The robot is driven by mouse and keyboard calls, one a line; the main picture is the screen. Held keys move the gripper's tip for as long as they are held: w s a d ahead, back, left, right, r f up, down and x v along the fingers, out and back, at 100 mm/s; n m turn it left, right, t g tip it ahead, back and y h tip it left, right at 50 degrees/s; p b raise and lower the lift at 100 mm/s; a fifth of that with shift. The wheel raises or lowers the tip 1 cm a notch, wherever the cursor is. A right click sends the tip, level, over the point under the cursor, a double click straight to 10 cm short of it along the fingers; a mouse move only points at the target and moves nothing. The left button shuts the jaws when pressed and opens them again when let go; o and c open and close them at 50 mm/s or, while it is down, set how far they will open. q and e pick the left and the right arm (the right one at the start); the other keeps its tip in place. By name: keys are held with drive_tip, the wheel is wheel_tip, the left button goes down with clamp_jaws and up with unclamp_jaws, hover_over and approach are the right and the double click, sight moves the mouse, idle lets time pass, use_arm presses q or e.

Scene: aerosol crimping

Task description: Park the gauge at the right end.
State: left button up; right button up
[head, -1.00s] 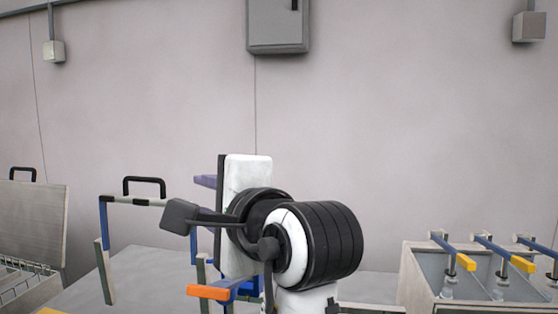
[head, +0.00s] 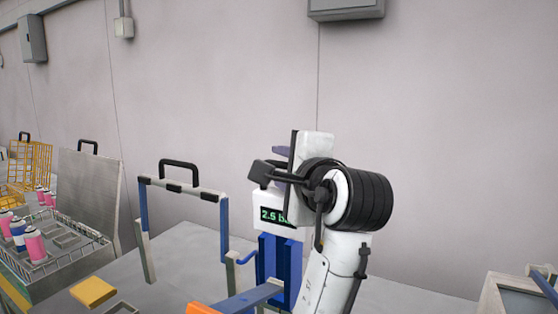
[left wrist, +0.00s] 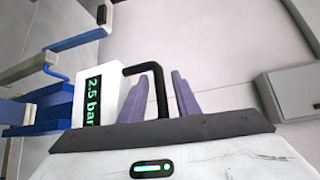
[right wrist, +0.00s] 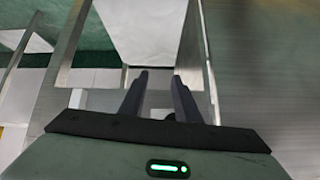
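The gauge (head: 268,203) is a white box with a green "2.5 bar" readout, partly hidden by my left arm in the head view. It stands upright above a blue bracket (head: 280,262). In the left wrist view the gauge (left wrist: 97,85) appears sideways, with its black handle (left wrist: 160,90) beside the box. My left gripper (left wrist: 162,78) has its two purple fingers apart, with the handle seen between them; contact cannot be made out. My right gripper (right wrist: 159,75) is absent from the head view; its fingers are apart with nothing visible between them.
A frame with blue and grey posts and a black handle (head: 180,164) stands left of the gauge. An orange-ended blue bar (head: 240,300) juts forward. A crate of pink and blue cans (head: 60,268) is at left, a metal bin (head: 515,295) at lower right.

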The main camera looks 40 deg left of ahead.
use_arm(q)
drive_tip(key=shift+x, duration=0.8)
drive_tip(key=shift+w, duration=0.1)
clamp_jaws()
